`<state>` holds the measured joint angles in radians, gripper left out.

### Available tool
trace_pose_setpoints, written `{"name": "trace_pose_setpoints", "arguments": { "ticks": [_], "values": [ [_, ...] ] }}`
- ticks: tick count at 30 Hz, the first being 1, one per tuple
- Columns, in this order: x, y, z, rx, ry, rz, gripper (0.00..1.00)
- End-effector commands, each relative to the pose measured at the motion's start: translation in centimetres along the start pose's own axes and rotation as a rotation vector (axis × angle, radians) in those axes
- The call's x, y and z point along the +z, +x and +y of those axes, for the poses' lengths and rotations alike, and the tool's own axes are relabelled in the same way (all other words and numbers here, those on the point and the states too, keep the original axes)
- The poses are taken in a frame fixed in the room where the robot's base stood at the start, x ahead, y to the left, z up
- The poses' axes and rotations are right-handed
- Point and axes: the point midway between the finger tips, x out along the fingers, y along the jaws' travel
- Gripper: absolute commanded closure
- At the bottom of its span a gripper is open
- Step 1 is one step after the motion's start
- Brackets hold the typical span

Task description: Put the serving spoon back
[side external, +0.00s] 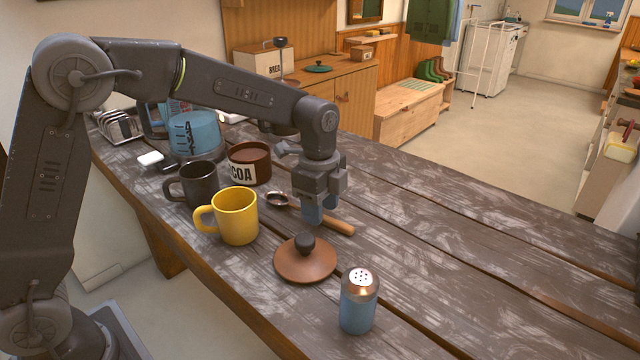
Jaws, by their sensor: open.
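The serving spoon (338,223) lies on the wooden table, with its dark metal bowl to the left and its wooden handle pointing right and toward the camera. My gripper (312,215) points down over the middle of the spoon, its blue fingers low at the handle. The jaws are open. The fingers hide part of the spoon, and I cannot tell whether they touch or straddle it.
A brown lid with a dark knob (305,260) lies close in front of the spoon. Near it stand a yellow mug (237,216), dark mug (200,184), cocoa tin (249,164) and blue shaker (358,302). The table's right side (470,255) is clear.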

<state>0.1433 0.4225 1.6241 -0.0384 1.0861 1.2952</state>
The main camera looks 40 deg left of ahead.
Motion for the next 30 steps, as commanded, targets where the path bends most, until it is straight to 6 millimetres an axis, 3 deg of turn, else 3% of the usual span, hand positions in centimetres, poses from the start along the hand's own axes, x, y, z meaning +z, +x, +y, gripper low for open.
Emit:
{"name": "trace_pose_setpoints", "arguments": {
  "ticks": [15, 25, 30],
  "values": [
    [0.0, -10.3, -0.1, -0.005, -0.001, 0.001, 0.54],
    [0.3, -13.6, 0.4, -0.01, -0.025, 0.002, 0.54],
    [2.0, -15.1, 3.5, -0.076, -0.213, 0.023, 0.54]
  ]
}}
